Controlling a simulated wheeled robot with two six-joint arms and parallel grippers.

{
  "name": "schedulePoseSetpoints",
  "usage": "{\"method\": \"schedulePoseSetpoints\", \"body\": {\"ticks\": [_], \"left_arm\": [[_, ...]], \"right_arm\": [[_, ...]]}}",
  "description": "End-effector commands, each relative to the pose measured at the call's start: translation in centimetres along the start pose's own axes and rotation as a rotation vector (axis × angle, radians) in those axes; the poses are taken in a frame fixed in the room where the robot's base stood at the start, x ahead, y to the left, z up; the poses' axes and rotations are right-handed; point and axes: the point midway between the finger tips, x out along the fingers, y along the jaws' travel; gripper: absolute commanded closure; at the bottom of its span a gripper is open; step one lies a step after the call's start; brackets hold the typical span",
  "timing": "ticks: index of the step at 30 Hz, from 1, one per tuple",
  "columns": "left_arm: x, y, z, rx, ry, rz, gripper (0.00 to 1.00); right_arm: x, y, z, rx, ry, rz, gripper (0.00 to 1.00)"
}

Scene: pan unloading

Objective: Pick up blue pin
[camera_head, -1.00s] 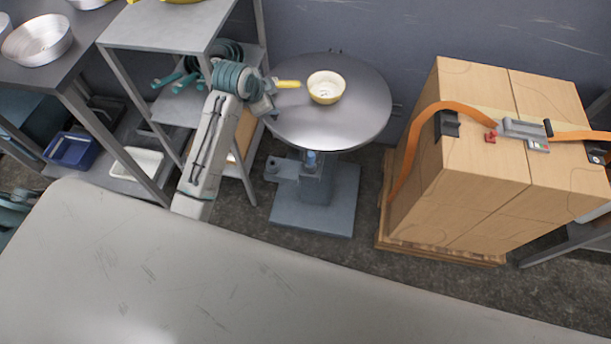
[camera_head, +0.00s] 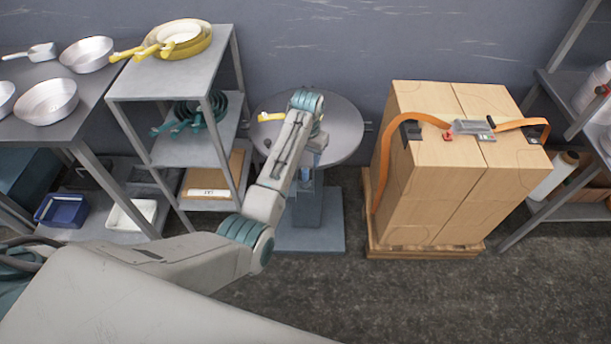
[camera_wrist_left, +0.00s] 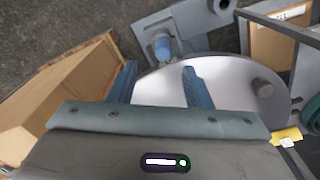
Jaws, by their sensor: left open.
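The blue pin (camera_wrist_left: 162,47) shows in the left wrist view as a short blue cylinder on the grey base of the round table. In the head view my left arm covers most of that area, and I cannot clearly make out the pin there. My left gripper (camera_wrist_left: 157,68) is open, with its two blue fingers apart and nothing between them. In the picture the pin lies just beyond the fingertips, apart from them. My right gripper is in neither view.
The round tabletop (camera_head: 345,128) is close by the left gripper. A shelf (camera_head: 170,83) with yellow pans (camera_head: 178,38) stands left, strapped boxes (camera_head: 430,180) right. Dark floor is clear in front.

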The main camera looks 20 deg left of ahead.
Motion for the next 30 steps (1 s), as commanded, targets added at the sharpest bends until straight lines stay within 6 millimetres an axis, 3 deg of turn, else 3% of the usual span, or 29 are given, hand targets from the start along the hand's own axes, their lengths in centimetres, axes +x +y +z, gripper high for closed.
{"method": "schedulePoseSetpoints", "body": {"ticks": [10,19,20,26,30], "left_arm": [[4.4,-0.3,0.3,0.0,-0.002,0.0,0.55],[5.2,-0.4,0.3,0.0,0.0,0.0,0.55],[5.2,-0.4,0.3,0.001,0.0,0.0,0.57],[5.2,-0.4,0.3,0.001,0.0,0.0,0.96],[5.1,-0.4,0.2,0.001,0.0,0.0,1.0]], "right_arm": [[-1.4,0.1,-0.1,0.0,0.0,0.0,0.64],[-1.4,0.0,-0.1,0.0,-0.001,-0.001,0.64],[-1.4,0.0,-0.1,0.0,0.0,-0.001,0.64],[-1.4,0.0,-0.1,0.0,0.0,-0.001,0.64],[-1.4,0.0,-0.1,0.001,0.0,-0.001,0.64]]}}
